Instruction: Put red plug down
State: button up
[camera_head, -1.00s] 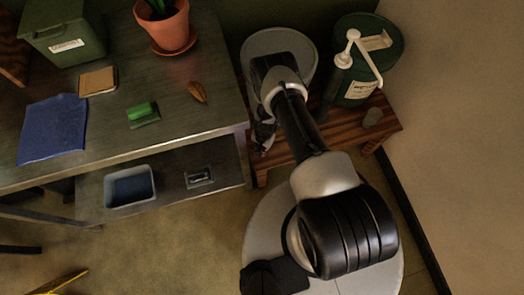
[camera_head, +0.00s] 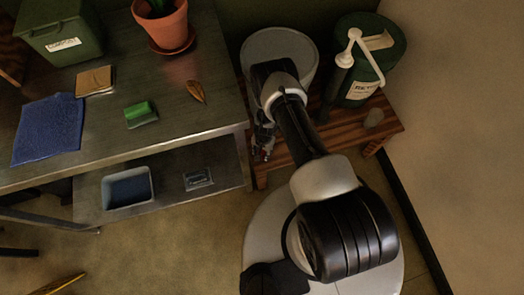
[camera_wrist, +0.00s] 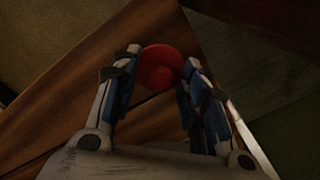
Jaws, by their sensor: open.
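The red plug (camera_wrist: 160,68) is round and sits between the two fingertips of my gripper (camera_wrist: 162,70) in the wrist view. Wooden slats show beneath it. My fingers are open on either side of it; whether either one touches it I cannot tell. In the head view my gripper (camera_head: 264,142) points down at the left end of the low wooden bench (camera_head: 335,133). I cannot make out the plug clearly there.
A grey bucket (camera_head: 252,50) stands on the bench behind my arm. A green pump bucket (camera_head: 385,52) with a white spout is to its right, and a small grey lump (camera_head: 374,117) lies in front. A metal table (camera_head: 205,125) borders the bench on the left.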

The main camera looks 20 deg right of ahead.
aim_at(263, 153)
notch_tip(263, 153, up, 12)
jog(key=p, duration=0.9)
jog(key=shift+s+d+r, duration=0.15)
jog(key=shift+s+d, duration=0.05)
jog(key=shift+s, duration=0.1)
